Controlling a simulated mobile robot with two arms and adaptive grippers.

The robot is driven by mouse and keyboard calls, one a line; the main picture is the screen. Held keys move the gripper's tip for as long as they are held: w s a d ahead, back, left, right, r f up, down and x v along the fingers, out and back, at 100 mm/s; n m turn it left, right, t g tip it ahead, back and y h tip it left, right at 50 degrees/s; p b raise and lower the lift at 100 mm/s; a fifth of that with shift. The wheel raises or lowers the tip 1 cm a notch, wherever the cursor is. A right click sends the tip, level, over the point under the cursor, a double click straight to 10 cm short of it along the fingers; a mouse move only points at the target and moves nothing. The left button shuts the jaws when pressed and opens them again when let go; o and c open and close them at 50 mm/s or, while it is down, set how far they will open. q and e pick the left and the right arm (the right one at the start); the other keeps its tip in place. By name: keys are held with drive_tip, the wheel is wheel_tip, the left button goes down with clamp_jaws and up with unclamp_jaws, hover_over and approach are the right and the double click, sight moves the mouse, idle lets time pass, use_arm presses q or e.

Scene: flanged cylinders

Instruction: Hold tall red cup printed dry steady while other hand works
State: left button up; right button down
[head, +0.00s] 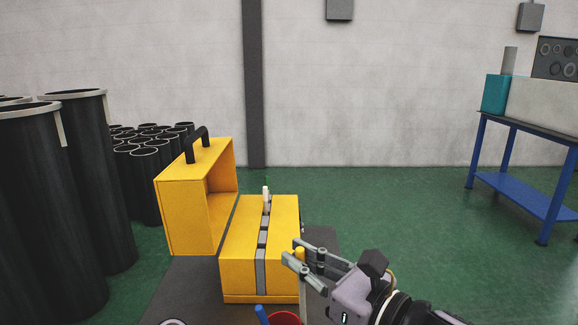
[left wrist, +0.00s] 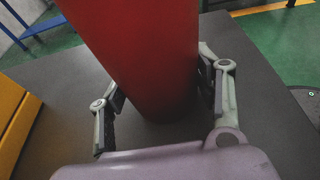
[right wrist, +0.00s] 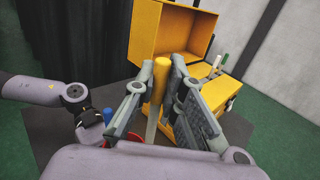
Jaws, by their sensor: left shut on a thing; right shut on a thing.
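The red cup (head: 286,319) shows only its top rim at the bottom edge of the head view. In the left wrist view the tall red cup (left wrist: 145,60) stands between the fingers of my left gripper (left wrist: 160,105), which is shut on it. No print is visible on the part that shows. My right gripper (head: 297,256) is shut on a yellow-ended tool (right wrist: 160,80) with a pale shaft pointing down. The shaft's lower end is beside or over the cup; I cannot tell whether it is inside. A blue-ended item (head: 262,315) sticks up at the cup's left side.
An open yellow case (head: 195,190) and a yellow block (head: 280,250) with a slotted grey strip stand on the dark table (head: 190,283). A white-handled tool (head: 266,192) stands in the strip. Tall black cylinders (head: 45,210) stand left. A blue bench (head: 520,185) is far right.

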sight(302, 291)
drive_tip(key=shift+s+a+f, duration=0.1)
drive_tip(key=shift+f, duration=2.9)
drive_tip(key=c, duration=1.6)
unclamp_jaws()
drive_tip(key=shift+o, duration=0.2)
drive_tip(key=v, duration=0.7)
drive_tip(key=shift+d, duration=0.3)
drive_tip(key=shift+s, duration=0.1)
